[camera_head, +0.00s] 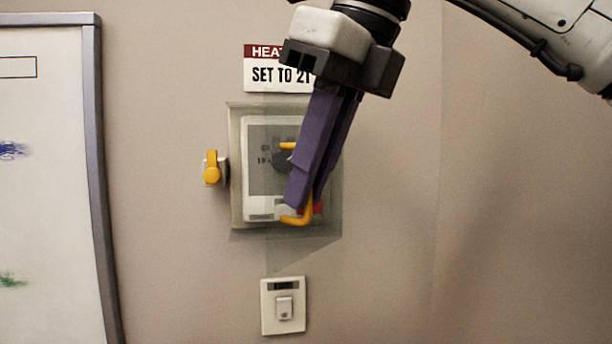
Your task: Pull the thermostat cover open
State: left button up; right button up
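The thermostat (256,206) is a pale unit with a dark dial on the wall, inside a greyish see-through housing (236,170). Its see-through cover (290,247) stands partly open, its left edge swung out from the wall and its right side at the housing. A yellow handle (298,219) sits on the cover; its top and bottom ends show. My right gripper (302,203) comes down from the upper right. Its purple fingers are close together around the handle and hide its middle and part of the dial. My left gripper is out of view.
A yellow turn latch (212,170) is on the wall left of the housing. A sign reading "SET TO 21" (262,76) is above, partly behind my gripper. A switch (284,306) is below. A whiteboard (98,150) stands left. The wall at right is bare.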

jog(key=shift+r, duration=0.1)
jog(key=p+v, duration=0.3)
jog(key=v, duration=0.7)
jog(key=shift+d, duration=0.1)
jog(key=shift+c, duration=0.4)
